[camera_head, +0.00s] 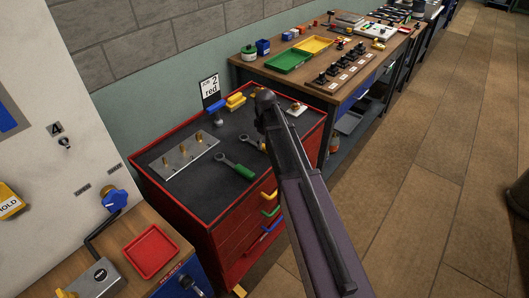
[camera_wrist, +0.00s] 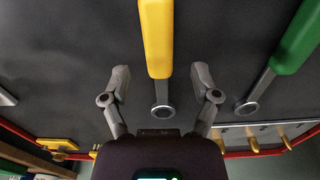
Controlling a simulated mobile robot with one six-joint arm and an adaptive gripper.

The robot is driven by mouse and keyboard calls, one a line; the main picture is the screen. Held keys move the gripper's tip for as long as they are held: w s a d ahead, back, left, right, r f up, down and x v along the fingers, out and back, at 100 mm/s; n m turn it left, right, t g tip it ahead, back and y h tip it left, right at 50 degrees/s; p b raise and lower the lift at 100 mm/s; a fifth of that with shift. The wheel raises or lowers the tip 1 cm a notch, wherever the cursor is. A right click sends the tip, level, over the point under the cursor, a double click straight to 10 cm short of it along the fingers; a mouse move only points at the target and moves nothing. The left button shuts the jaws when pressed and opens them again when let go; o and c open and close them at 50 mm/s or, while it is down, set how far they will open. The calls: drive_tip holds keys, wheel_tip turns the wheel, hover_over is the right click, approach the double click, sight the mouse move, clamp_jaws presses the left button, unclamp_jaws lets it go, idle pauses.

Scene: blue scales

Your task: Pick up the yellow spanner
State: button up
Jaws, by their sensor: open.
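The yellow spanner (camera_wrist: 157,38) lies on the dark top of the red tool cabinet. In the wrist view its yellow handle reaches in from the top edge and its metal ring end lies between my fingers. My gripper (camera_wrist: 161,72) is open, one finger on each side of the spanner, with a gap on both sides. I cannot tell the height of the fingertips above the mat. In the head view only the spanner's metal end (camera_head: 246,141) shows clearly; my arm hides most of the rest and the gripper.
A green-handled spanner (camera_wrist: 298,38) lies to the right in the wrist view, also seen in the head view (camera_head: 241,170). A metal plate with brass pegs (camera_head: 178,160), a blue-topped item (camera_head: 215,110) and a "2 red" sign (camera_head: 210,88) share the red cabinet (camera_head: 205,212).

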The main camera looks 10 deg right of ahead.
drive_tip(key=shift+f+b, duration=0.95)
drive_tip(key=shift+f, duration=0.3)
clamp_jaws()
